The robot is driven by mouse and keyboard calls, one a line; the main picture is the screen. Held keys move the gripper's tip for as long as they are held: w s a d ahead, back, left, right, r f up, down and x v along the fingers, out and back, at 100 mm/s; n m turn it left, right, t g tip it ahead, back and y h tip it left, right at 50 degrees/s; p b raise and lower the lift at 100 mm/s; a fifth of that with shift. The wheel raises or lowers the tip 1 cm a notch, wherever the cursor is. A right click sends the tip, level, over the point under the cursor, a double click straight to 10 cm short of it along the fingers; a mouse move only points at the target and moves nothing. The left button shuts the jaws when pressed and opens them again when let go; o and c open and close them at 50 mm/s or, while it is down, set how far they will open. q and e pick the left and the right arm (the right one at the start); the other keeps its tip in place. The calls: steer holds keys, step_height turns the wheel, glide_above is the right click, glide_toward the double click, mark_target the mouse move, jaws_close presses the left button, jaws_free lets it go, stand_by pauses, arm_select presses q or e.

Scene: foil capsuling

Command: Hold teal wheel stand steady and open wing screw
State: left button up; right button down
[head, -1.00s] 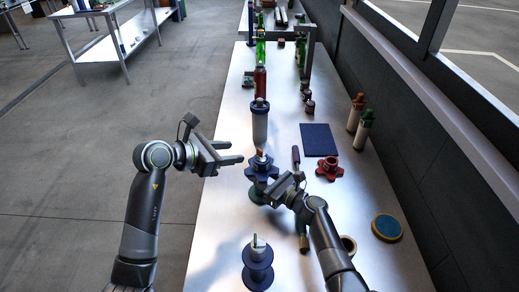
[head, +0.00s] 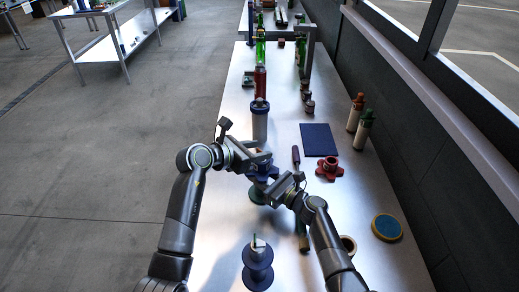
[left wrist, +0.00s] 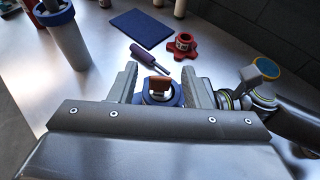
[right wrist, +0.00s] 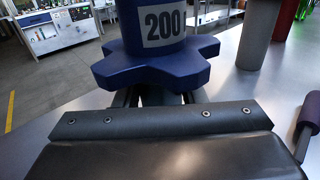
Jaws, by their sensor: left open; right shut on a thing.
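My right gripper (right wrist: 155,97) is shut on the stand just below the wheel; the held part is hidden. My left gripper (head: 267,163) is open at the stand's top. In the left wrist view a brown wing screw (left wrist: 160,84) stands between its spread fingers, with gaps on both sides.
A grey cylinder with a blue cap (head: 260,122) stands close behind. A purple-handled screwdriver (head: 296,156), a red lobed knob (head: 329,168) and a dark blue mat (head: 318,140) lie to the right. A blue spool (head: 257,265) stands in front. The table's left edge is nearby.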

arm_select(q)
steer(key=shift+w+d+f, duration=0.25)
steer(key=shift+w+d, duration=0.05)
steer(key=shift+d, duration=0.1)
steer(key=shift+c, duration=0.4)
jaws_close()
steer(key=shift+m+g+h, duration=0.3)
steer(key=shift+m+g, duration=0.1)
steer(key=m+g+h, duration=0.1)
steer(key=m+g, duration=0.1)
steer(key=shift+m+g+h, duration=0.8)
steer(key=shift+m+g, duration=1.4)
steer(key=shift+g, duration=0.2)
